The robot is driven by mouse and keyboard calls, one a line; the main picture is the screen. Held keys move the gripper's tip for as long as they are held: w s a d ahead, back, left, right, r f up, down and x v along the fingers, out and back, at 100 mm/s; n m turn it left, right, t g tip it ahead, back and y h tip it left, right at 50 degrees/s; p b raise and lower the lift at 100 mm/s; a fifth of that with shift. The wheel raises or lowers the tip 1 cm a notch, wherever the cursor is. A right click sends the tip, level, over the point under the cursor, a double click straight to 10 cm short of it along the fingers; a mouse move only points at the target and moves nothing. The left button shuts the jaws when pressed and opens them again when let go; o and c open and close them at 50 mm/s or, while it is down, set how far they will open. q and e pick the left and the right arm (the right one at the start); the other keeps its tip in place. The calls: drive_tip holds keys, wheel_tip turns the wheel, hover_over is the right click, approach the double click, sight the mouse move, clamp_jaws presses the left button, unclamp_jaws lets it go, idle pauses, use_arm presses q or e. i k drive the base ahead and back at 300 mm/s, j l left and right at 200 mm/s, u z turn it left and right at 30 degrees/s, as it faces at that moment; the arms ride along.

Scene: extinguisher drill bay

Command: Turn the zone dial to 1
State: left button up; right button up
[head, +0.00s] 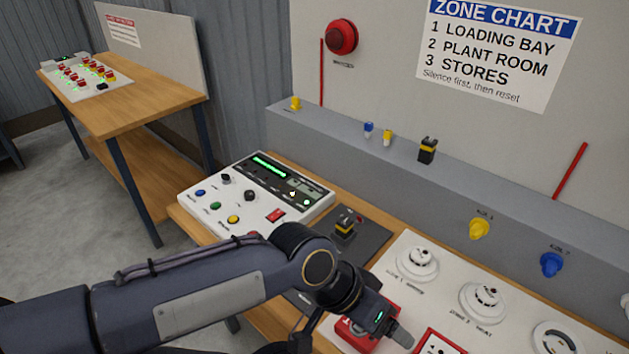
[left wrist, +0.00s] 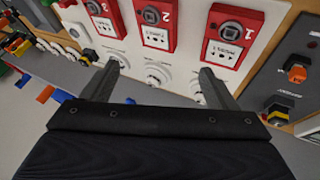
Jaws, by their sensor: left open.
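The white control panel (head: 240,222) sits on the bench left of centre in the head view. It carries two small dark knobs, one at the upper left (head: 226,178) and one nearer the middle (head: 250,196). I cannot read which is the zone dial or where either points. My left gripper (head: 394,329) is well to the right of the panel, over the red call points. In the left wrist view it (left wrist: 160,85) is open, with nothing between its fingers. The panel is not seen there. My left forearm covers the panel's lower front edge. My right gripper is not in view.
Red call points (left wrist: 233,40) and white detectors (head: 417,262) lie on a white board near my gripper. A grey ledge (head: 350,150) with coloured plugs runs behind. A zone chart (head: 497,50) hangs above.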

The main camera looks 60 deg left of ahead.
sight(249, 195)
drive_tip(key=k+j+u, duration=0.2)
drive_tip(key=u, duration=0.15)
drive_tip(key=k+j+u, duration=0.15)
drive_tip(key=j+u, duration=0.25)
drive_tip(key=u, duration=1.2)
